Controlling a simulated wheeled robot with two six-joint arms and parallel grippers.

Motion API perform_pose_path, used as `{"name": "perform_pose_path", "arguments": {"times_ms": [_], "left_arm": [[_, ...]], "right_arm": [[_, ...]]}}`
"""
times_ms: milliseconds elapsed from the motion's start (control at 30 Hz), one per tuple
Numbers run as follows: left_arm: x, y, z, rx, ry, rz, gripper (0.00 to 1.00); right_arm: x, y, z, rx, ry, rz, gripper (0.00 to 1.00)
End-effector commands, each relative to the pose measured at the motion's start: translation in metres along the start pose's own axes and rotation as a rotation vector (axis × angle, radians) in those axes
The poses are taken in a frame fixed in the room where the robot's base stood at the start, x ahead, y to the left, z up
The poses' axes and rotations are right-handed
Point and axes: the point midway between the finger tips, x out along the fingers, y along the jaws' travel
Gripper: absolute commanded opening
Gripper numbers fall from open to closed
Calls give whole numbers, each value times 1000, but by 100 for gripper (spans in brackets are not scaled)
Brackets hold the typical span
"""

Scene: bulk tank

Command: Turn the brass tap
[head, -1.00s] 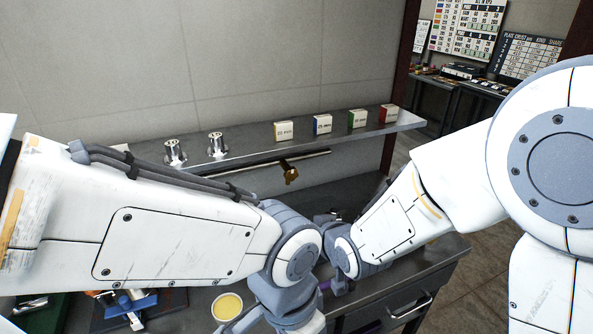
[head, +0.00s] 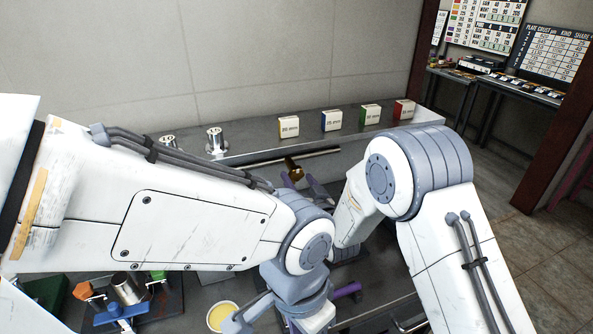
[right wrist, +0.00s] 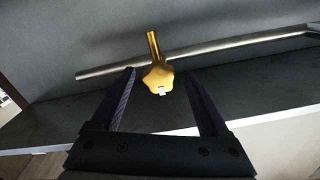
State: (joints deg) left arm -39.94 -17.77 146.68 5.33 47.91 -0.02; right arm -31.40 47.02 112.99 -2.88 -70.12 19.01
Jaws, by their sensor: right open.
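The brass tap (head: 294,172) is on a steel pipe below the shelf's front edge. In the right wrist view the tap (right wrist: 157,77) has a lobed golden knob with a small white mark and a stem pointing up. My right gripper (head: 302,184) is open at the tap in the head view. In the right wrist view its dark fingers (right wrist: 161,76) stand on either side of the knob, with gaps visible on both sides. My left arm crosses the head view; its gripper is mostly hidden behind the wrist, with a purple part (head: 345,291) showing there.
The steel pipe (head: 255,160) runs along below the shelf (head: 262,140). Metal weights (head: 216,141) and several small boxes (head: 331,120) stand on the shelf. A yellow-filled dish (head: 222,316) and blue tool (head: 122,310) lie on the bench at lower left.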

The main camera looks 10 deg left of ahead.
Motion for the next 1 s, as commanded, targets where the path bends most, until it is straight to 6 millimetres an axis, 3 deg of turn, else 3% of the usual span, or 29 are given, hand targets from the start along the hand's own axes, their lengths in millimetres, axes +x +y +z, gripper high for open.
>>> {"name": "perform_pose_path", "arguments": {"times_ms": [200, 567, 767, 800, 1000], "left_arm": [[-8, 1, 0, 0, 0, 0, 50], [-8, 1, 0, 0, 0, 0, 50], [-8, 1, 0, 0, 0, 0, 50], [-8, 1, 0, 0, 0, 0, 50], [7, 0, 0, 0, 0, 0, 50]], "right_arm": [[23, 1, -1, 0, -1, 2, 78], [28, 2, 0, 0, -1, 3, 78], [28, 2, 0, 0, -1, 3, 6], [28, 2, 0, 0, -1, 3, 0], [28, 4, 3, -69, 2, 3, 0]]}}
